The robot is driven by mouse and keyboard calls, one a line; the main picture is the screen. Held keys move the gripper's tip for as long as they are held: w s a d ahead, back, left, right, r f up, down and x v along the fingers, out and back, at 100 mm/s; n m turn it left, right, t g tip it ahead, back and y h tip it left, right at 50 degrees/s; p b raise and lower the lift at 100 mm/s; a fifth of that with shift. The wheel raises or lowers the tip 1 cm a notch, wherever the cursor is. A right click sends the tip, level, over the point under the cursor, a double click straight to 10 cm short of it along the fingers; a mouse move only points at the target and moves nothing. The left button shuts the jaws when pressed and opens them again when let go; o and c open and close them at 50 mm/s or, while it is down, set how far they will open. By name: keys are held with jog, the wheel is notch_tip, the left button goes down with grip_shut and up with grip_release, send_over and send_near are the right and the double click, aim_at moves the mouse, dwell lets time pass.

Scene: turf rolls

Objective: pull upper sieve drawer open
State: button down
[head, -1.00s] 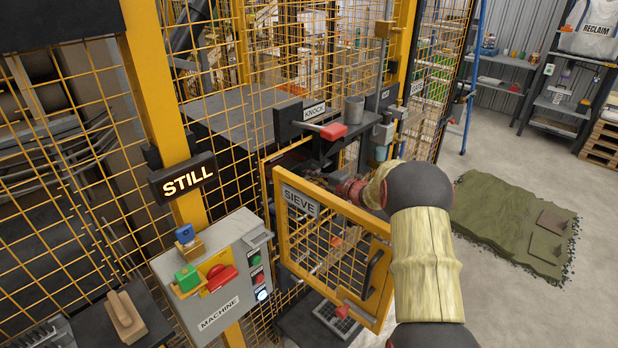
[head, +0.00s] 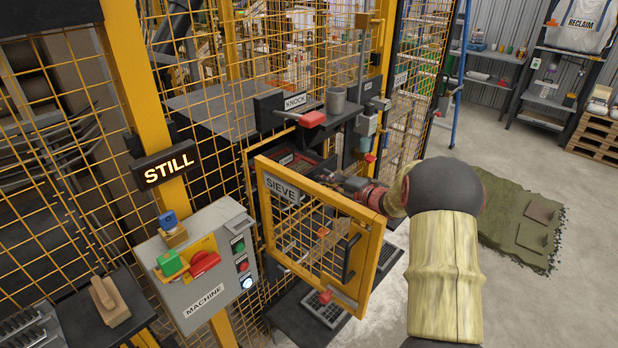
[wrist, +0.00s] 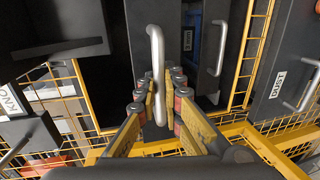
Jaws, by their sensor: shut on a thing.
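In the wrist view, the two fingers of my gripper (wrist: 159,100) are closed on a pale metal bar handle (wrist: 155,42). The handle is fixed to a dark drawer front (wrist: 137,28), the one nearer the KNOCK plate. A second dark drawer front (wrist: 237,30) with its own bar handle (wrist: 218,45) lies to the right, clear of my fingers. In the head view, my gripper (head: 352,184) reaches in behind the open yellow mesh door labelled SIEVE (head: 282,188). A reddish drawer interior (head: 308,162) shows above the door. The grasped handle is hidden there.
The SIEVE door frame (head: 370,270) stands close to my forearm. The KNOCK lever (head: 311,119) is above the drawers. A grey MACHINE box (head: 200,275) and a lit STILL sign (head: 166,165) are at left.

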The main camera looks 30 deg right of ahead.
jog(key=f+v, duration=0.3)
jog(key=v, duration=1.4)
jog(key=shift+s+d+f, duration=0.2)
jog(key=shift+s+f, duration=0.05)
jog(key=shift+s, duration=0.45)
jog(key=c, duration=2)
grip_release()
jog(key=shift+o, duration=0.4)
jog(key=shift+r, duration=0.1)
jog(key=v, duration=1.2)
